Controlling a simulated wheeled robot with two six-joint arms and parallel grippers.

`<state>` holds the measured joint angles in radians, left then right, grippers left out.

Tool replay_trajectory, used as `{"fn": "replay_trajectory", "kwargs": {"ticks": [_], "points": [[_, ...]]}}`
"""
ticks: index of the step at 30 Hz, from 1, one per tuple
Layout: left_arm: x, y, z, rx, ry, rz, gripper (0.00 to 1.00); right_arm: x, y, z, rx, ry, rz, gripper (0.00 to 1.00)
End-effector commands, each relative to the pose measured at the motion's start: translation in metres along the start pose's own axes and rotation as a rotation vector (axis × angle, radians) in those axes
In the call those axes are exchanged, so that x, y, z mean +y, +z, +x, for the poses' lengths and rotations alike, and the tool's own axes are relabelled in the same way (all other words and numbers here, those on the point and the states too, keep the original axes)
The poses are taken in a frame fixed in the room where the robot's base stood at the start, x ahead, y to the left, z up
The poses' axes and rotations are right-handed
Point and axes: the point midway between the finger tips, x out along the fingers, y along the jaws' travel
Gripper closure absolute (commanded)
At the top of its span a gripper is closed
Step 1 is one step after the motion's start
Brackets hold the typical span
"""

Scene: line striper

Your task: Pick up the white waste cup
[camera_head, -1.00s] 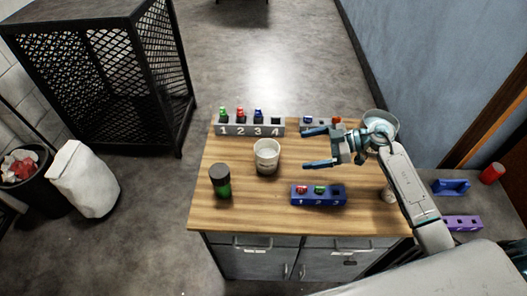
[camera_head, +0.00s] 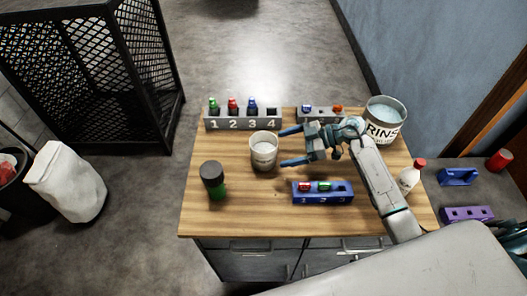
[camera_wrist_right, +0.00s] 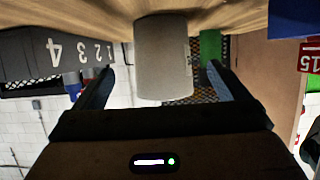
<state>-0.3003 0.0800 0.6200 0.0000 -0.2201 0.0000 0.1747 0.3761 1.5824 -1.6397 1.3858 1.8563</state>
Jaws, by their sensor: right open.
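The white waste cup (camera_head: 263,157) stands upright on the wooden table, left of my right gripper. My right gripper (camera_head: 282,148) is open, with its two fingers pointing left at the cup. In the head view the fingertips are close to the cup's right side. In the right wrist view, which looks upside down, the cup (camera_wrist_right: 163,65) sits between the two finger lines (camera_wrist_right: 160,80), with gaps on both sides. I cannot tell whether the tips reach past its near side. My left gripper is not in view.
A dark jar with a green base (camera_head: 213,181) stands left of the cup. A grey numbered rack (camera_head: 242,124) is behind it, and a blue rack (camera_head: 323,198) is in front to the right. A RINSE bucket (camera_head: 383,130) and a white bottle (camera_head: 409,178) stand at the right.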

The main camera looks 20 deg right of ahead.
Motion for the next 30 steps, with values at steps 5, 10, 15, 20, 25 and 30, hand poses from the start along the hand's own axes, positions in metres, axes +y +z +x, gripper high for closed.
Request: {"fn": "replay_trajectory", "kwargs": {"ticks": [5,10,15,20,25,30], "points": [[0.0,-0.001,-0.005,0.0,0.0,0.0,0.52,0.0,-0.002,0.011,0.0,0.0,-0.001,0.06],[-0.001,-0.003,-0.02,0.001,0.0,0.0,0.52,-0.004,-0.009,0.031,0.005,-0.001,0.003,0.06],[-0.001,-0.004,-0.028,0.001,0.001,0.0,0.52,-0.005,-0.007,0.055,0.003,0.0,0.001,0.06],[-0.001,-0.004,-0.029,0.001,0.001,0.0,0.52,-0.005,-0.005,0.062,-0.001,0.0,-0.001,0.06],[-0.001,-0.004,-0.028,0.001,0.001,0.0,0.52,-0.005,-0.004,0.062,-0.001,0.0,-0.001,0.06],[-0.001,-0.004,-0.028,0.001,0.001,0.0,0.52,-0.005,-0.004,0.062,-0.001,0.0,-0.001,0.39]]}}
